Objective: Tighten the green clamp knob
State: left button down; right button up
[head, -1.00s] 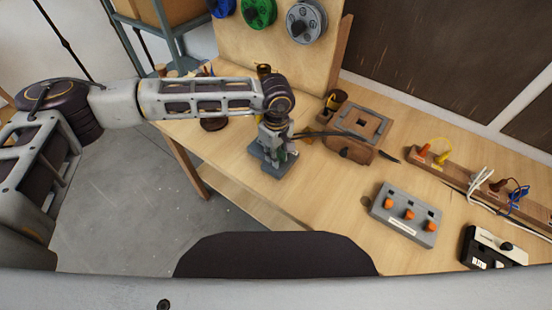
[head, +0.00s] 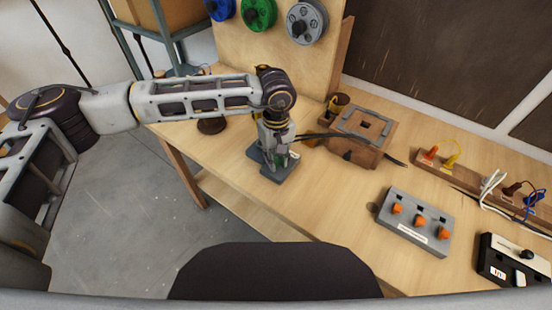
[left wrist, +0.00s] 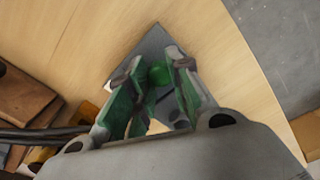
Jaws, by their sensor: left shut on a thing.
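The grey clamp base (head: 275,168) stands near the table's front left edge, and its plate also shows in the left wrist view (left wrist: 152,45). My left gripper (head: 278,152) points down over it. In the left wrist view, the green clamp knob (left wrist: 158,75) sits between the fingertips of my left gripper (left wrist: 155,80). The fingers have green inner pads and are shut on the knob. In the head view, the gripper hides most of the knob. My right gripper is in neither view.
A wooden block fixture (head: 352,145) stands right of the clamp with a dark cable beside it. A grey box with orange knobs (head: 415,222) and a black-and-white device (head: 508,258) lie further right. A pegboard with spools (head: 258,14) stands behind. Bare table lies around (head: 330,195).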

pick_arm(q)
jog(key=c, duration=1.5)
grip_release()
jog(key=shift+r, duration=0.15)
jog(key=shift+r, duration=5.9)
